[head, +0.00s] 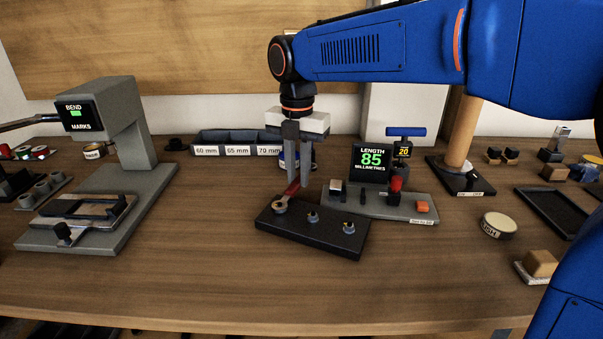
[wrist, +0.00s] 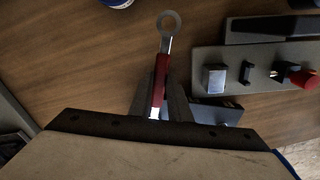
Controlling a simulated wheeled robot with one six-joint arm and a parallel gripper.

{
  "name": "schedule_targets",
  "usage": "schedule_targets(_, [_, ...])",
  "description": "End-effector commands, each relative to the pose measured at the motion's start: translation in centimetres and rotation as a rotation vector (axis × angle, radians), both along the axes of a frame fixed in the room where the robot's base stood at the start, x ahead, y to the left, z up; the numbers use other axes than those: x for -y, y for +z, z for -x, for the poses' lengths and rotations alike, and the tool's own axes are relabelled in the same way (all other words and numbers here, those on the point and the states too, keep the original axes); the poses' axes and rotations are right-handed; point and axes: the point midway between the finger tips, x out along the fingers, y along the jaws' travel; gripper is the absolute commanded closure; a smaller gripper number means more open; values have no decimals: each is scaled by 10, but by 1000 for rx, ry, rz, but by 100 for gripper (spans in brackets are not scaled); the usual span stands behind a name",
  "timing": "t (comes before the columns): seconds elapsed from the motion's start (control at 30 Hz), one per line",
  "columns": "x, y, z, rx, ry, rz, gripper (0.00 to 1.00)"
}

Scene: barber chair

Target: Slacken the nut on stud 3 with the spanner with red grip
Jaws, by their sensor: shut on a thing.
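My gripper (head: 297,180) points down and is shut on the red grip of the spanner (wrist: 159,82). In the head view, the spanner's near end reaches a ring-shaped head (head: 281,205) at the left stud of the black stud block (head: 290,232). I cannot tell whether it is seated around the nut there. The middle stud (head: 313,216) and right stud (head: 348,227) carry nuts and stand clear of the spanner. I can read no stud numbers. In the wrist view, the spanner's other, ringed end points away over bare table; the near end is hidden by my gripper.
The length gauge (head: 422,209), reading 85, stands close behind and right of the block. A bend-marks press (head: 120,220) stands at left. Labelled bins (head: 237,150) and a blue-and-white can (wrist: 116,2) are behind. The table in front is clear.

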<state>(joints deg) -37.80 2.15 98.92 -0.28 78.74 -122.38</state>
Motion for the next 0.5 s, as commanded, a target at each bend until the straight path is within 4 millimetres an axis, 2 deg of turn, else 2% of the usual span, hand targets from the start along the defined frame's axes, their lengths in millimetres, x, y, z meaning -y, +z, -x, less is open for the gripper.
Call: schedule_targets(0.5, [-21, 0, -5, -2, 223, 0, 100])
